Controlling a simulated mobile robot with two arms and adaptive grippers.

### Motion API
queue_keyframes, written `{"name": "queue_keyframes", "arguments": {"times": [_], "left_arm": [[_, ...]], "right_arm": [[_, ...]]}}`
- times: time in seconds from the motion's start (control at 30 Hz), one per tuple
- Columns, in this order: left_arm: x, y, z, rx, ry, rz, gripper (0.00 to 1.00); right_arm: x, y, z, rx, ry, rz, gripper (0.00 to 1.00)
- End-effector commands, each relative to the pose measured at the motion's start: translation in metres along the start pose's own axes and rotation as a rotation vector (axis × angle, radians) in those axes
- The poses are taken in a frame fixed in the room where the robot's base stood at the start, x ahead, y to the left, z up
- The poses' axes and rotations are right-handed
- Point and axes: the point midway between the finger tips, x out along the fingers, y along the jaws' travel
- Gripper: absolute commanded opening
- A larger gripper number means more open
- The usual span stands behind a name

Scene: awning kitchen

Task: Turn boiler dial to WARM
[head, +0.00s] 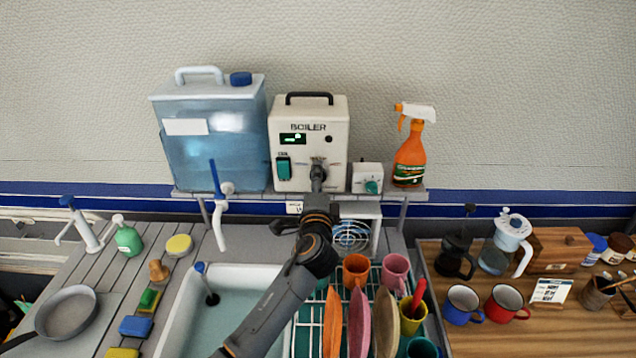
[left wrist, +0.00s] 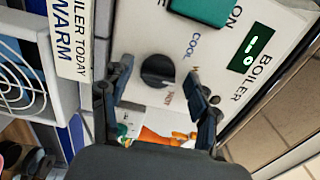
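The white boiler (head: 335,125) stands on the shelf against the wall, with a green-lit display and a teal switch (head: 284,168). Its black round dial (left wrist: 158,71) shows in the left wrist view, with COOL printed beside it and other lettering partly hidden. I cannot tell which word the dial points to. My left gripper (head: 318,170) is at the boiler's lower front and covers the dial in the head view. In the left wrist view my left gripper (left wrist: 160,82) is open, one finger on each side of the dial, without clear contact. A sign (left wrist: 70,38) reads BOILER TODAY WARM.
A blue water tank (head: 215,140) stands left of the boiler. A small white box with a teal knob (head: 371,186) and an orange spray bottle (head: 409,160) stand to its right. Below are a sink (head: 225,315) and a dish rack with cups and plates.

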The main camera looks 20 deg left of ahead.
Motion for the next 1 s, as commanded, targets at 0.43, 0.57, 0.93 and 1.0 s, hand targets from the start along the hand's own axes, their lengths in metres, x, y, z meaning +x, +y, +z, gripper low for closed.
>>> {"name": "queue_keyframes", "arguments": {"times": [0.43,0.57,0.93,1.0], "left_arm": [[-0.041,0.004,-0.001,-0.002,0.004,0.005,0.6],[-0.069,0.003,0.0,-0.004,0.003,0.005,0.6],[-0.117,0.001,0.001,-0.001,0.0,0.002,0.6],[-0.118,0.001,0.001,-0.001,0.0,0.002,0.6]], "right_arm": [[0.0,0.002,0.0,-0.001,0.001,0.002,0.71],[0.0,0.002,-0.001,-0.001,0.001,0.002,0.71],[0.0,0.002,-0.001,-0.001,0.001,0.002,0.71],[0.0,0.002,-0.001,-0.001,0.001,0.002,0.71]]}}
